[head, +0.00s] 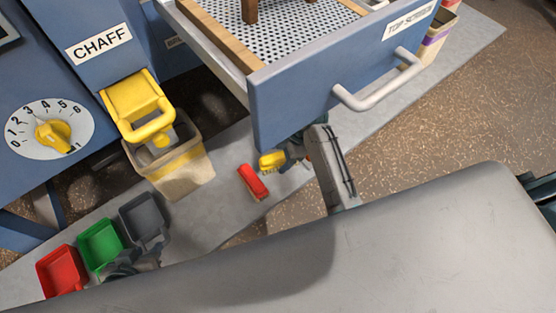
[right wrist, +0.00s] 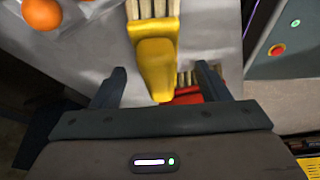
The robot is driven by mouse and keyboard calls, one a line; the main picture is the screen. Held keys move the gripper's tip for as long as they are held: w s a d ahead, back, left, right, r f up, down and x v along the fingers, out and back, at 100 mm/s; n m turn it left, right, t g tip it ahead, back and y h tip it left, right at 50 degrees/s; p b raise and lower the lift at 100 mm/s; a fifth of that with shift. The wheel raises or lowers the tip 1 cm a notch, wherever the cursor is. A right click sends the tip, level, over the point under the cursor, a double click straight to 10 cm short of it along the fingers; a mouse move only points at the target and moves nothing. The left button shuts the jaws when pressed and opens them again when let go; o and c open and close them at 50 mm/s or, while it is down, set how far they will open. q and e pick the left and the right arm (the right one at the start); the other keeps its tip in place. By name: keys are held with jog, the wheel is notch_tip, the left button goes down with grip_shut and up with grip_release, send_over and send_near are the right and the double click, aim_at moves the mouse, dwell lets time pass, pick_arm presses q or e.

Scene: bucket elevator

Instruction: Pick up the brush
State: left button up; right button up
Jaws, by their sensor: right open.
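Two brushes lie on the grey mat, a yellow one (head: 271,160) and a red one (head: 252,182). In the right wrist view the yellow brush (right wrist: 155,62) runs between the open fingers of my right gripper (right wrist: 159,85), its handle end toward the palm and pale bristles at the far end. Whether the fingers touch it I cannot tell. In the head view my right gripper (head: 291,152) is beside the yellow brush, partly under the drawer. My left gripper (head: 132,262) is beside the grey scoop; its jaws are unclear.
The open blue drawer (head: 290,98) with its handle (head: 380,85) overhangs my right arm. A beige bucket (head: 178,172) stands under the yellow chute. Red (head: 62,270), green (head: 101,244) and grey (head: 144,216) scoops lie at lower left. Orange round things (right wrist: 42,13) show in the wrist view.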

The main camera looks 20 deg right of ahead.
aim_at(277, 160)
jog(key=shift+x, duration=1.55)
pick_arm(q)
jog(key=shift+w+d+f, duration=0.2)
jog(key=shift+f, duration=0.05)
pick_arm(e)
jog(key=c, duration=1.2)
jog(key=shift+w, duration=0.1)
